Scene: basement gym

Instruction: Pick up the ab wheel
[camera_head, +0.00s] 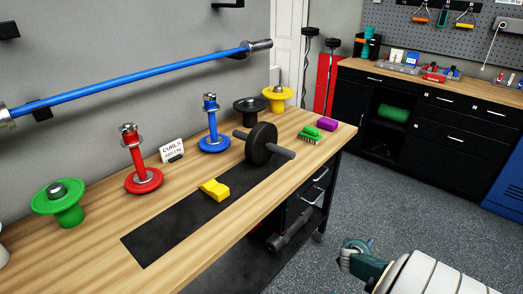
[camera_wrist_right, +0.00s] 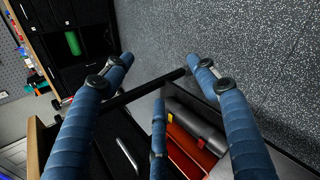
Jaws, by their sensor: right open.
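The ab wheel (camera_head: 261,144) stands on the wooden workbench (camera_head: 90,215), a black wheel with a short grey handle out each side. It rests near the far end of a black mat (camera_head: 165,238). My right gripper (camera_head: 360,260) is at the lower right in the head view, out over the floor in front of the bench and well apart from the wheel. In the right wrist view the blue padded fingers (camera_wrist_right: 159,62) are spread and empty, facing the bench front and floor. The ab wheel does not show there. My left gripper is not in view.
A yellow block (camera_head: 214,189) lies on the mat. Red (camera_head: 144,181) and blue (camera_head: 214,143) plate stands, a green plate stand (camera_head: 60,204) and a "CURLS" card (camera_head: 171,150) line the back. A green brush (camera_head: 311,134) and purple block (camera_head: 327,124) lie right of the wheel. The speckled floor is open.

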